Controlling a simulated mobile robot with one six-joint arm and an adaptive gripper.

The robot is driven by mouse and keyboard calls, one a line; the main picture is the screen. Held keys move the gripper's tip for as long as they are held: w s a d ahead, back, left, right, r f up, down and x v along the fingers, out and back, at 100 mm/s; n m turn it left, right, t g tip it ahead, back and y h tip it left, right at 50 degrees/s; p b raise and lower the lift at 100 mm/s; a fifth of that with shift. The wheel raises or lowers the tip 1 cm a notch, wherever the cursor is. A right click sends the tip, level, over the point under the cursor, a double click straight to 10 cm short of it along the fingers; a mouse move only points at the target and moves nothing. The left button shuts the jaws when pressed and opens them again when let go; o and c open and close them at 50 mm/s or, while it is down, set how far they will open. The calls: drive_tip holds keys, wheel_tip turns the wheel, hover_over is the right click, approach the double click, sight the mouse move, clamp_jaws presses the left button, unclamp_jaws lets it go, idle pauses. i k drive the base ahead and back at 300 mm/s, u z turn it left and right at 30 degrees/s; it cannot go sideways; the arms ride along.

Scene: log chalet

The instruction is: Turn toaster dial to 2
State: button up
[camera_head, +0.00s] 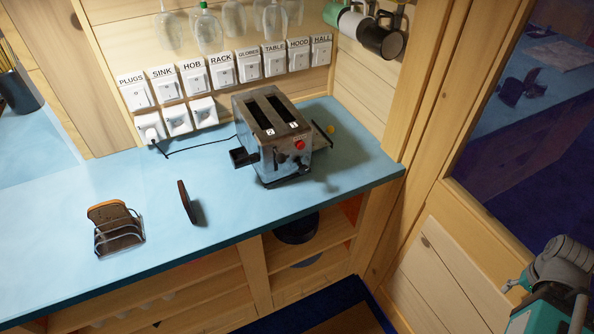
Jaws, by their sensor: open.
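The toaster (275,138) is a metal two-slot one, standing on the blue counter near its right end. Its two top slots look dark, with small white number labels at their near ends. A red round knob (300,145) is on the toaster's front face; its pointer and any scale are too small to read. A dark tray (242,157) juts out at the toaster's left side. Part of my arm shows at the lower right, well apart from the toaster. My gripper cannot be made out in this view.
A toast rack (118,238) with bread and an upright brown slice (187,202) stand on the counter (235,215) left of the toaster. A black cord (200,147) runs to the wall sockets. Labelled switches (222,70), glasses and mugs are above. A wooden post (420,120) stands at right.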

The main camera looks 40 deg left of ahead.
sight(303, 169)
drive_tip(key=k, duration=1.6)
drive_tip(key=u, duration=1.15)
drive_tip(key=i, duration=1)
drive_tip(key=z, duration=0.05)
